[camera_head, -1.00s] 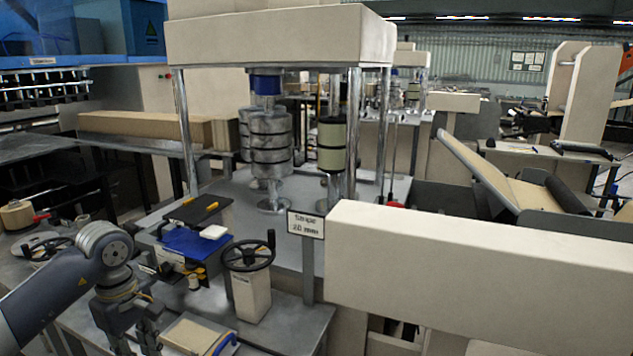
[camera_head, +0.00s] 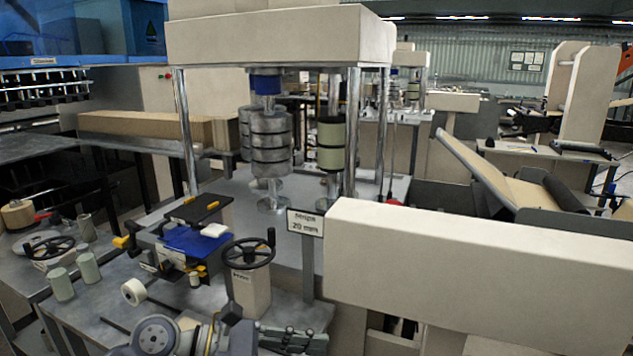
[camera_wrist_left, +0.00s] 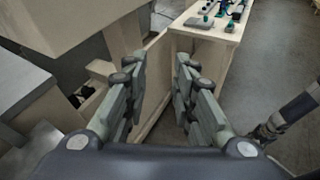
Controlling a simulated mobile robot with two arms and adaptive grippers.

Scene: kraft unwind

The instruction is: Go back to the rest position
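My left gripper (camera_head: 318,342) is low at the bottom centre of the head view, with its fingers pointing right. It is in front of the black handwheel (camera_head: 249,252) on its beige post. In the left wrist view the two fingers of the left gripper (camera_wrist_left: 160,72) stand apart with nothing between them. Floor and beige machine panels show beyond them. My right gripper is not in view.
A long beige beam (camera_head: 470,275) stands at the right. The wrist view shows a small worktable (camera_wrist_left: 215,28) with tools and open floor beside it.

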